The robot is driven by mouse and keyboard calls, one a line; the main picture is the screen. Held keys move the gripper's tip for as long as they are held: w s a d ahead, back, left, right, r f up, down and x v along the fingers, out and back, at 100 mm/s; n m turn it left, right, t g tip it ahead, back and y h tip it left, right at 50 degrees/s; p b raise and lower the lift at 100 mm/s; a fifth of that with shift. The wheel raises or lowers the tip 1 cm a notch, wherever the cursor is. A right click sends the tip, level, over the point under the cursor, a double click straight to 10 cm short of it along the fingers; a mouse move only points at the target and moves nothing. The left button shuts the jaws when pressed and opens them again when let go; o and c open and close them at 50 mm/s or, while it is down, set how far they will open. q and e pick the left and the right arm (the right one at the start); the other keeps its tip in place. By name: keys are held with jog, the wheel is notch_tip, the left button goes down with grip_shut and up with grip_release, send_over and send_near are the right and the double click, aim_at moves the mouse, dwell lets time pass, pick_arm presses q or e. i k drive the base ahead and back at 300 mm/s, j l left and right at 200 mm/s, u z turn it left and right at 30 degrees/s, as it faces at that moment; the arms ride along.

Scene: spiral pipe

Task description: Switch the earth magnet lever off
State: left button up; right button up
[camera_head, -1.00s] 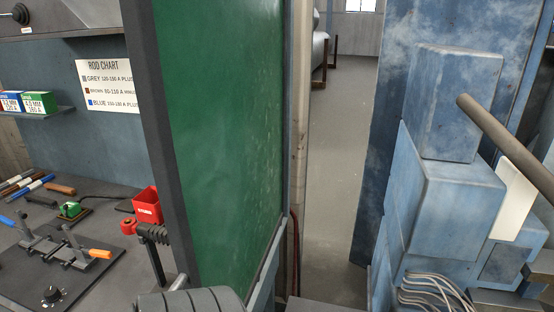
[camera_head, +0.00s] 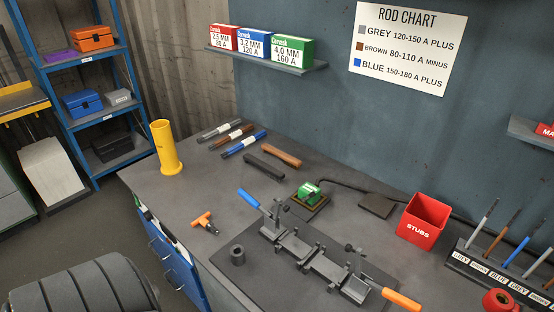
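A small green block (camera_head: 308,191) sits on a dark square plate near the middle of the grey workbench (camera_head: 190,182). A black cable runs from beside it toward the back wall, so it looks like the earth magnet. Its lever is too small to make out for certain, and I cannot tell its position. A separate orange-handled tool (camera_head: 204,222) lies on the bench to the left. Neither of my grippers is in view.
A jig with blue (camera_head: 249,198) and orange (camera_head: 401,299) handles stands on a dark mat in front of the green block. A red STUBS bin (camera_head: 422,222) and a rod rack (camera_head: 500,275) are to the right. A yellow cylinder (camera_head: 165,148) stands at the bench's left end.

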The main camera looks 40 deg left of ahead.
aim_at(313, 194)
jog(key=j, duration=1.9)
jog(key=i, duration=0.05)
